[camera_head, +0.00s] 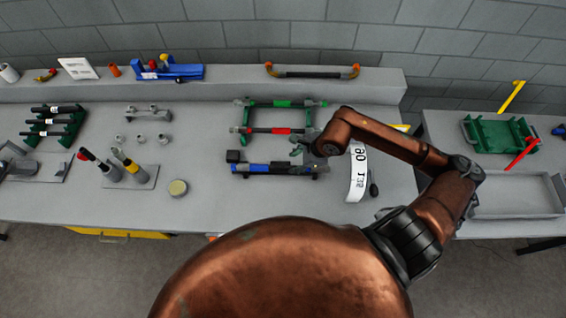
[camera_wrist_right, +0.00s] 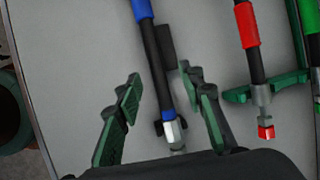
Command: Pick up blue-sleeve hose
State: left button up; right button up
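The blue-sleeve hose (camera_head: 262,169) lies crosswise on the bench, nearest of the three hoses in the middle. In the right wrist view its black tube (camera_wrist_right: 155,60), blue sleeve (camera_wrist_right: 141,9) and metal end fitting (camera_wrist_right: 173,132) show. My right gripper (camera_wrist_right: 160,76) is open, with its green-padded fingers on either side of this hose and visible gaps to it. In the head view my right gripper (camera_head: 311,150) is at the right end of the hoses, partly hidden by its own arm. My left gripper is not in view.
The red-sleeve hose (camera_head: 280,130) and green-sleeve hose (camera_head: 284,103) lie just behind on green holders. A white label strip (camera_head: 358,172) stands at the right. The front bench area is bare.

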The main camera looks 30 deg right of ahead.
aim_at(287, 168)
jog(key=shift+w+a+f, duration=0.1)
jog(key=shift+a+f, duration=0.05)
jog(key=shift+f, duration=0.25)
jog(key=x, duration=0.5)
jog(key=shift+a, duration=0.15)
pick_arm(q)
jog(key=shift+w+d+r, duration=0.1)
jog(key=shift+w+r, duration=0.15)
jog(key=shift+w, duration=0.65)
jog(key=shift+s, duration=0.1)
pick_arm(e)
jog(key=shift+c, duration=0.3)
jog(key=c, duration=0.3)
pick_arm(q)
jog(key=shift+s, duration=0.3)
pick_arm(e)
grip_shut()
